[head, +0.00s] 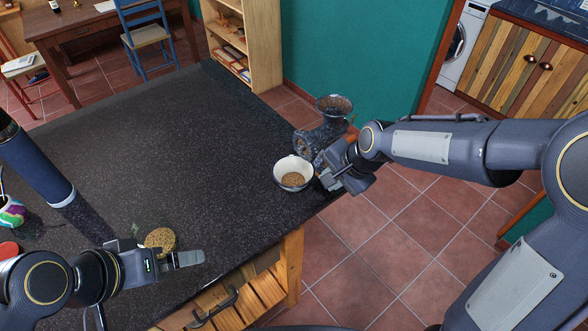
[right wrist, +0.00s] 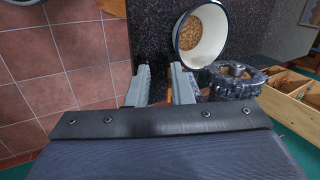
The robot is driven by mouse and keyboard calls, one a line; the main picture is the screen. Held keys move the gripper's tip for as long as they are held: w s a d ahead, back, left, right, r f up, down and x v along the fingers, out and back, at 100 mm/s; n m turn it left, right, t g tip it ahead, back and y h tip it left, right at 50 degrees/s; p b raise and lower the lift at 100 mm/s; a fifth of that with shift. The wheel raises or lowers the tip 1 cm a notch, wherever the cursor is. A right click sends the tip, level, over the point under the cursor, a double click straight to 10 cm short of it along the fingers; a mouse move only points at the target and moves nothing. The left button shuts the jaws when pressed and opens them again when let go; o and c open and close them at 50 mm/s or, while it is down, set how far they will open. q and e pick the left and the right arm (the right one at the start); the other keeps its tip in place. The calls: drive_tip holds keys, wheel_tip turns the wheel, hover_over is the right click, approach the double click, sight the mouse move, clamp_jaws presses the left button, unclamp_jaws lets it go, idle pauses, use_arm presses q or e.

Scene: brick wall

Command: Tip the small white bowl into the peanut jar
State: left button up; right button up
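The small white bowl (head: 280,176) with a dark rim stands upright near the right edge of the dark counter and holds brown, grainy contents. It also shows in the right wrist view (right wrist: 218,50). My right gripper (head: 318,172) is just right of the bowl. In the right wrist view its fingers (right wrist: 161,75) are apart with nothing between them; the bowl lies beyond the right finger. A round, tan, speckled top (head: 160,239), perhaps the peanut jar's, shows at the counter's front left. My left gripper (head: 185,259) is right beside it and covers its lower part; its grip is unclear.
A dark metal grinder (head: 322,122) stands close behind the bowl and my right gripper. A tall blue flask (head: 38,165) and a colourful cup (head: 12,212) are at the left. The middle of the counter (head: 170,130) is clear. Tiled floor lies right of the edge.

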sight(306, 184)
drive_tip(key=shift+m+h, duration=0.3)
drive_tip(key=shift+m, duration=0.3)
drive_tip(key=w+a+f, duration=0.1)
drive_tip(key=a, duration=0.1)
drive_tip(key=w+a+f, duration=0.1)
drive_tip(key=w, duration=0.1)
drive_tip(key=shift+a+f, duration=0.35)
drive_tip(key=shift+f, duration=0.05)
drive_tip(key=shift+w+a+f+b, duration=0.1)
drive_tip(key=shift+f+b, duration=0.15)
drive_tip(key=shift+f, duration=0.1)
drive_tip(key=shift+w+a+f+b, duration=0.1)
drive_tip(key=shift+f+b, duration=0.1)
drive_tip(key=shift+f, duration=0.15)
drive_tip(key=shift+b+x, duration=1.5)
drive_tip(key=shift+x, duration=0.55)
clamp_jaws()
drive_tip(key=shift+r, duration=0.2)
